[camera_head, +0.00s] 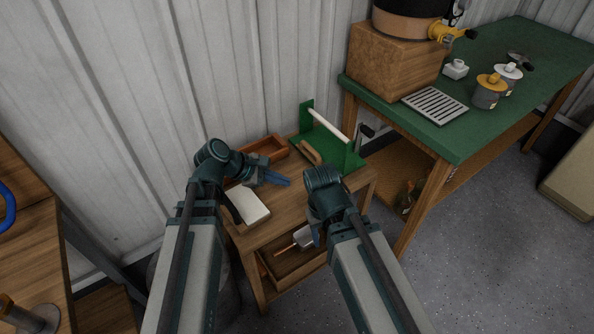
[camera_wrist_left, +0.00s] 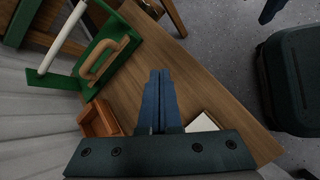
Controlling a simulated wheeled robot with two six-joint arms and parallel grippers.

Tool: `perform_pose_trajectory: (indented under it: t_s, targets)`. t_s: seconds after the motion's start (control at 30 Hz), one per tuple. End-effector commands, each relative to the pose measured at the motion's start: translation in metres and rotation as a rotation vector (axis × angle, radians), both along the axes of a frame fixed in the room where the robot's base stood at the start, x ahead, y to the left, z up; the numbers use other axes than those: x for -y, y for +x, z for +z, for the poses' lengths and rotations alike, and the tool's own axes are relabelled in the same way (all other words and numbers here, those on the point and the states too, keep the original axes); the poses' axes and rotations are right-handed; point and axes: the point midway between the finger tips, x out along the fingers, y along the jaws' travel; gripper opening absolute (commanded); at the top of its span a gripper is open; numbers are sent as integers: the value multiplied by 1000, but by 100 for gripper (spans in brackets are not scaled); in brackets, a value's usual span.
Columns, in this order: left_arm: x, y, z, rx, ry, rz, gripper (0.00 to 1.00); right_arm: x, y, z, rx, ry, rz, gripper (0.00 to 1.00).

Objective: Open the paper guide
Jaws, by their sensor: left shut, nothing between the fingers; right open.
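A white, flat, booklet-like thing, which I take to be the paper guide (camera_head: 247,205), lies closed on the small wooden table (camera_head: 282,222). Its corner also shows in the left wrist view (camera_wrist_left: 203,123), partly hidden behind my gripper mount. My left gripper (camera_head: 287,182) is shut and empty above the table, to the right of the booklet and apart from it. Its blue fingers (camera_wrist_left: 160,75) lie together in the left wrist view. My right gripper (camera_head: 316,238) points down at the table's front edge, largely hidden by its own wrist; it is open.
A green stand (camera_head: 348,160) with a white rod (camera_head: 330,126) and a wooden handle (camera_wrist_left: 103,58) stands at the table's back right. A small wooden box (camera_head: 266,147) is behind. A scoop (camera_head: 303,237) lies in an open drawer (camera_head: 290,268). A green-topped bench (camera_head: 465,125) stands right.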

Motion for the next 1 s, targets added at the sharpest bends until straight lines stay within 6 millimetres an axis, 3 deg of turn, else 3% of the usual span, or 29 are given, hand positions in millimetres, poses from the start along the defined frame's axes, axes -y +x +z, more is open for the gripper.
perform_pose_trajectory:
  t_s: [0.03,0.13,0.3,0.47,0.67,1.0]
  targets:
    - [-12,15,-17,-40,-93,116,0,0,0,-28,0,0,0,50]
    - [-30,35,-14,-120,-271,303,0,0,0,-46,0,0,0,50]
    - [-51,53,-6,-210,-462,472,0,0,0,-60,0,0,0,50]
    - [-56,57,-1,-235,-513,513,0,0,0,-61,0,0,0,50]
    - [-48,62,-6,-235,-510,509,0,0,0,-66,0,0,0,50]
    - [1,98,-36,-236,-509,505,0,1,0,-96,1,-5,2,50]
